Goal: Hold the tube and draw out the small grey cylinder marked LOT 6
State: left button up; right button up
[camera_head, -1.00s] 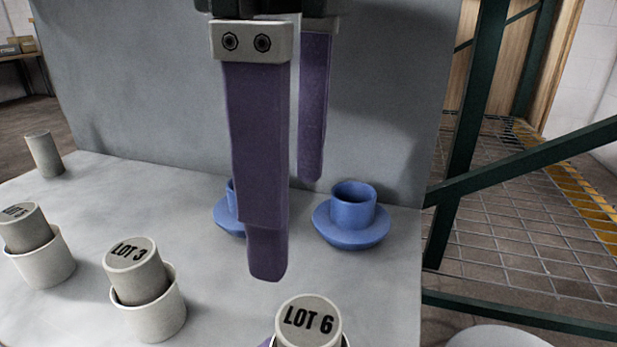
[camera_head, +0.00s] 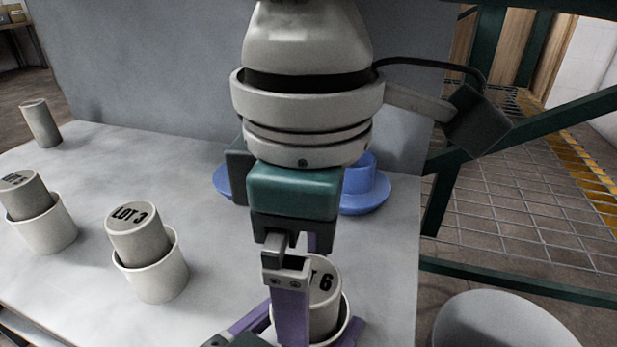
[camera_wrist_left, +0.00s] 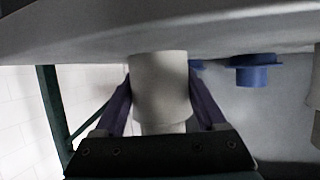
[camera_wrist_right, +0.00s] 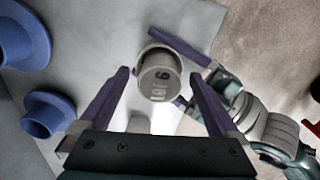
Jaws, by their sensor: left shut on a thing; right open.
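The grey cylinder marked LOT 6 (camera_head: 325,292) stands in its pale tube (camera_head: 346,312) at the front of the table. It also shows in the right wrist view (camera_wrist_right: 158,80), between the open fingers. My left gripper (camera_wrist_left: 160,105) is shut on the tube, one purple finger on each side of it (camera_wrist_left: 158,85). My right gripper (camera_wrist_right: 160,95) is open above the cylinder and points down at it. In the head view my right wrist and fingers (camera_head: 292,310) hide part of the LOT 6 marking.
A cylinder marked LOT 3 (camera_head: 137,230) stands in another tube (camera_head: 160,280). A further cylinder and tube (camera_head: 45,230) stand at the left. A bare cylinder (camera_head: 40,124) stands at the back left. Blue flanged cups (camera_head: 368,188) stand behind my right wrist. The table (camera_head: 90,165) between is clear.

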grip_shut()
dwell(0.8)
jog(key=shift+r, duration=0.1)
jog(key=shift+r, duration=1.55)
jog(key=shift+r, duration=1.4)
jog(key=shift+r, duration=0.1)
jog(key=shift+r, duration=1.4)
